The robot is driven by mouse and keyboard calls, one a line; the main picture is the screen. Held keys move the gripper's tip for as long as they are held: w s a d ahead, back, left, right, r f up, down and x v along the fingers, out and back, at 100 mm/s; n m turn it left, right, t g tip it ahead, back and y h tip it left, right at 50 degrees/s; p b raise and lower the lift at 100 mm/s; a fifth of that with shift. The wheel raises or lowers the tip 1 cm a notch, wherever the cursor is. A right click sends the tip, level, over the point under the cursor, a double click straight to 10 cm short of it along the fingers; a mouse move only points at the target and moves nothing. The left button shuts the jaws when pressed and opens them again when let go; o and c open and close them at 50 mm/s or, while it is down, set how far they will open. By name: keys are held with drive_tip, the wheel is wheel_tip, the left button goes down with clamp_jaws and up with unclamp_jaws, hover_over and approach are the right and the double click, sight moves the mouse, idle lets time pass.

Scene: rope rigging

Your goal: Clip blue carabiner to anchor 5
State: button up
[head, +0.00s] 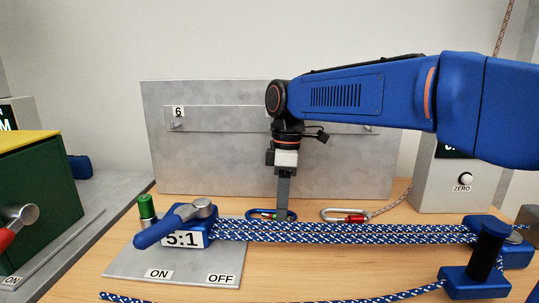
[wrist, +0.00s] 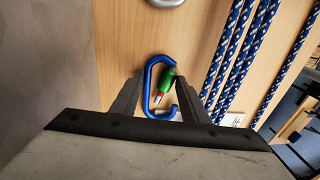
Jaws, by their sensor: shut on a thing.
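The blue carabiner (head: 252,213) is at the wooden table behind the blue ropes. It also shows in the wrist view (wrist: 149,82), with a green sleeve on its gate (wrist: 168,76). The gate appears swung inward, away from the hooked end. My gripper (head: 284,213) points down and is shut on the carabiner, with a finger on either side of it in the wrist view (wrist: 158,86). I cannot tell whether the carabiner touches the table. The grey anchor board (head: 230,165) stands behind. Its label 6 (head: 179,112) shows at the left; my arm hides the middle, and no label 5 is visible.
A silver carabiner with a red sleeve (head: 345,215) lies to the right, with a thin cord. Several blue ropes (head: 340,232) run across in front, from the 5:1 block (head: 183,240) to blue pulleys at the right. A grey ZERO box (head: 450,185) stands right of the board.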

idle(0.3)
drive_tip(key=shift+r, duration=1.5)
